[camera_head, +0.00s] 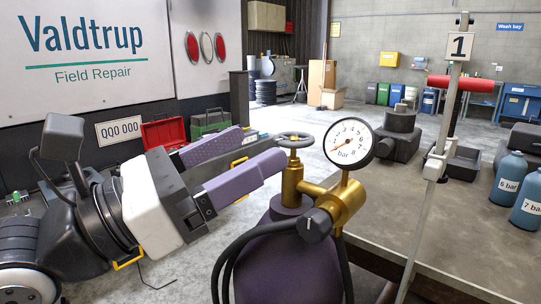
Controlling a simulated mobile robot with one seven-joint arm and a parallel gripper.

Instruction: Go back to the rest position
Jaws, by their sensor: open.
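My gripper (264,146), with a white body and two purple fingers, reaches in from the left. Its fingers are apart and nothing shows between them. The nearer fingertip appears just left of the brass valve (293,183) on a dark purple cylinder (284,265). I cannot tell whether it touches the valve. A grey handwheel (295,140) tops the valve, right of the fingertips. A round pressure gauge (349,143) marked "bar" stands on the brass fitting. The rest position itself is not marked in view.
A workbench (470,225) at right carries blue cylinders (508,178) and dark parts. A metal stand with a red handle (461,84) and a "1" sign rises at the bench's near edge. A black hose (228,262) loops around the purple cylinder. Red and green toolboxes (210,121) sit behind my gripper.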

